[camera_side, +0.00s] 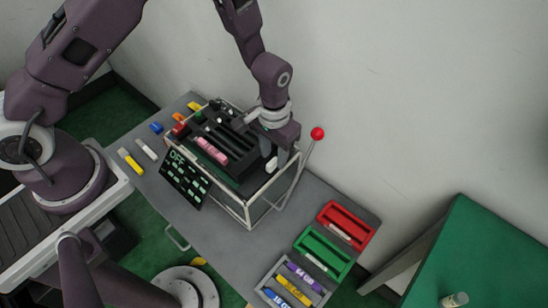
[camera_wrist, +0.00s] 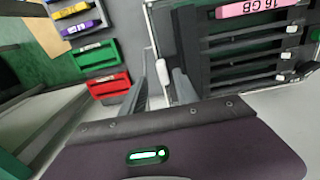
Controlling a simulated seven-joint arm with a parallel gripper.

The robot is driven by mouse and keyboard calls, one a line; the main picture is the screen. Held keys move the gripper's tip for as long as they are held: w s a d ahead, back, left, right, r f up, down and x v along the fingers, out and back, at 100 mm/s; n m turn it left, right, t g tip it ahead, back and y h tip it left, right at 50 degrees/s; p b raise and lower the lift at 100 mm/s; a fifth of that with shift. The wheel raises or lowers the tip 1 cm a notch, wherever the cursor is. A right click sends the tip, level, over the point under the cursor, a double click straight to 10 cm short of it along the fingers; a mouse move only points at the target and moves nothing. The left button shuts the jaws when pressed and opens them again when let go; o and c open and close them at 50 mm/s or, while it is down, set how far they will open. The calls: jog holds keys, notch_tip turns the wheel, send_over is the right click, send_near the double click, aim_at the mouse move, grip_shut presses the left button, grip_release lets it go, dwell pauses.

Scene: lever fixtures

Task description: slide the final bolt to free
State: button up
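A black slotted fixture (camera_side: 232,141) stands inside a pale metal frame (camera_side: 246,208) on the grey table. Its dark slot rails and several small white knobs (camera_wrist: 285,54) show at right in the wrist view. A pink bar marked 16 GB (camera_side: 212,150) lies on the fixture. One white knob (camera_wrist: 163,77) stands apart at the fixture's near end; it also shows under my gripper in the side view (camera_side: 271,164). My gripper (camera_wrist: 161,88) is open, its fingers on either side of this knob. I cannot tell whether they touch it. Which knob is the final bolt is unclear.
A lever with a red ball (camera_side: 317,134) rises right of my gripper. A black OFF panel (camera_side: 184,179) leans at the frame's left. Red (camera_side: 345,226), green (camera_side: 323,255) and grey (camera_side: 292,285) trays stand at the table's right. Small coloured blocks lie at the far left.

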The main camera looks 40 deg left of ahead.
jog(key=shift+r, duration=2.5)
notch_tip(320, 180, up, 8)
jog(key=a, duration=0.1)
notch_tip(320, 180, up, 11)
jog(key=t+h, duration=0.1)
jog(key=t, duration=0.1)
send_over(274, 163)
jog(key=s+a, duration=0.5)
jog(key=s+a+r+t, duration=0.1)
jog(key=s+r, duration=0.3)
jog(key=s, duration=0.4)
jog(key=s+a+r+t+y, duration=0.1)
jog(key=s+a+r, duration=0.3)
jog(key=s, duration=0.4)
jog(key=shift+a+r+t, duration=0.2)
jog(key=shift+t, duration=0.6)
